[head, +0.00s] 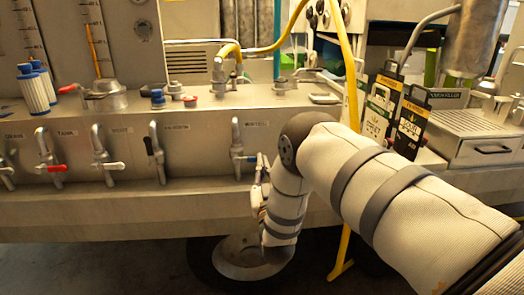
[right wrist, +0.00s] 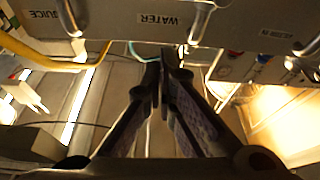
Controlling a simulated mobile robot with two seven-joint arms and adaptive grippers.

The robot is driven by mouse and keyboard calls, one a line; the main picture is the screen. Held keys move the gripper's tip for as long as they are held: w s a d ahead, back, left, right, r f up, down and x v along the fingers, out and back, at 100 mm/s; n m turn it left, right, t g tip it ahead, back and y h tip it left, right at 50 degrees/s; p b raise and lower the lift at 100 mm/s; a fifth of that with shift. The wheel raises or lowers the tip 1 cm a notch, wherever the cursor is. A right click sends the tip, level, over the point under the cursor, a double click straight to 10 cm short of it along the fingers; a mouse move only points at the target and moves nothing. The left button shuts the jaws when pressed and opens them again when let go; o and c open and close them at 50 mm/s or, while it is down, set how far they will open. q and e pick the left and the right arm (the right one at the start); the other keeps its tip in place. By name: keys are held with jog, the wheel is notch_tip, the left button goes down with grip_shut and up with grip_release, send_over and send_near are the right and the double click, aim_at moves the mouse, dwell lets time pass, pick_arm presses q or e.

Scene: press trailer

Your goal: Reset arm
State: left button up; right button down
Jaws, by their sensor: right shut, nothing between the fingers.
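My right arm comes in from the right in the head view, bent at a dark elbow joint, with its forearm hanging down in front of the metal press unit (head: 110,208). My right gripper (head: 260,178) is partly hidden beside the forearm, close to the rightmost blue-handled tap (head: 237,150). In the right wrist view the gripper (right wrist: 165,58) has its two dark fingers together with nothing between them. It points up toward the unit's front panel and the "WATER" label (right wrist: 158,20). My left gripper is in neither view.
Several taps line the front panel, including a red-handled one (head: 52,167) and a white-handled one (head: 110,165). A yellow hose (head: 352,95) hangs behind my arm. Printed cartons (head: 412,122) and a metal drawer box (head: 490,148) stand at right.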

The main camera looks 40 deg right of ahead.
jog(key=shift+v, duration=1.05)
jog(key=s+a+f+n+g+y+p, duration=0.15)
jog(key=s+a+f+g+y, duration=0.3)
jog(key=s+f, duration=0.6)
jog(key=s+a+f+n+g+y+p, duration=0.15)
jog(key=s+a+f+g+y, duration=0.35)
jog(key=s+f, duration=0.55)
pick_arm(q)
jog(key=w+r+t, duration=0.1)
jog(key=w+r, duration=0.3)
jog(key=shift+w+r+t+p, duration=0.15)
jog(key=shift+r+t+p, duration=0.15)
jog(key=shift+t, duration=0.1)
pick_arm(e)
jog(key=s+a+g, duration=0.2)
jog(key=s+g, duration=0.2)
jog(key=s, duration=0.5)
jog(key=s+a+n+g+y, duration=0.1)
jog(key=s+g, duration=0.3)
jog(key=s, duration=0.5)
jog(key=s+a+g, duration=0.4)
jog(key=s, duration=0.6)
jog(key=shift+f+n, duration=0.3)
jog(key=shift+f, duration=0.1)
